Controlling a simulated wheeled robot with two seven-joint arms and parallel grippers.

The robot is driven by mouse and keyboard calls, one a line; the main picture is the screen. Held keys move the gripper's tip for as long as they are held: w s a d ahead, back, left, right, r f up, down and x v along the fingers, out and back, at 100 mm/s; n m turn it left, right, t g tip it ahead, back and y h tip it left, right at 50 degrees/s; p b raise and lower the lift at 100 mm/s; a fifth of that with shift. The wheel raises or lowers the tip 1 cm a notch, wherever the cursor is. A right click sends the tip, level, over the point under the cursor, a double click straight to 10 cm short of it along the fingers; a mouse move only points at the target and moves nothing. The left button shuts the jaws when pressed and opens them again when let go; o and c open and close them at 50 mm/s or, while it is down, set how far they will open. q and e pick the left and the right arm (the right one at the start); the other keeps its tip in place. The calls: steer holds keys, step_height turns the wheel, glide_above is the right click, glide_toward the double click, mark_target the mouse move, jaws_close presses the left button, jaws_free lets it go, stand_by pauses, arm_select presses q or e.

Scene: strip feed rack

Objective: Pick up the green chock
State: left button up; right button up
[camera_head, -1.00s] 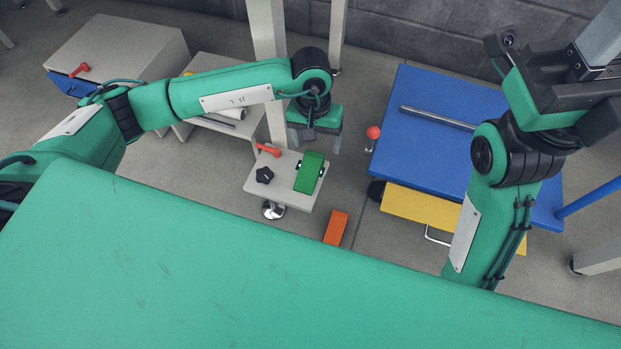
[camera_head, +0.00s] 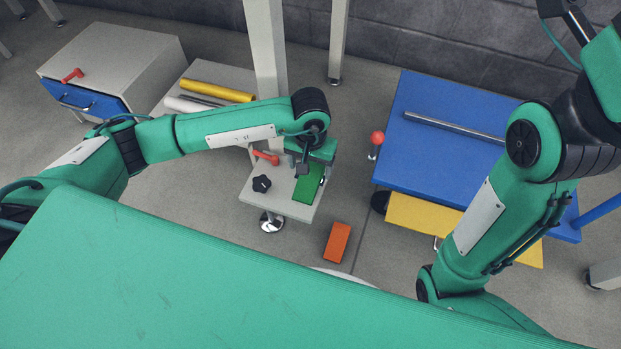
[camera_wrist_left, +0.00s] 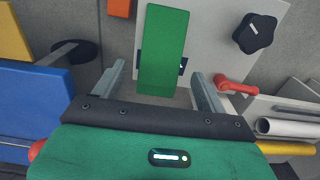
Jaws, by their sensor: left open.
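The green chock (camera_head: 306,191) is a flat oblong block on a small grey stand plate (camera_head: 285,207) in the head view. It also shows in the left wrist view (camera_wrist_left: 163,45), lying lengthwise between the finger lines. My left gripper (camera_head: 311,168) is open above the chock's far end and partly hides it. In the left wrist view the two fingers (camera_wrist_left: 157,82) stand apart on either side of the chock's near end, with gaps on both sides.
A black star knob (camera_head: 262,183) and a red lever (camera_head: 266,157) sit on the stand beside the chock. An orange block (camera_head: 337,242) is to the right. A blue table (camera_head: 445,155) with a metal bar and red-knobbed post (camera_head: 376,139) stands further right.

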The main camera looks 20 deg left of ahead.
mark_target(311, 173)
arm_select(q)
step_height(311, 173, down, 4)
steer(key=shift+f+b, duration=0.1)
steer(key=shift+b, duration=1.1)
steer(key=c, duration=1.2)
steer(key=shift+r, duration=0.2)
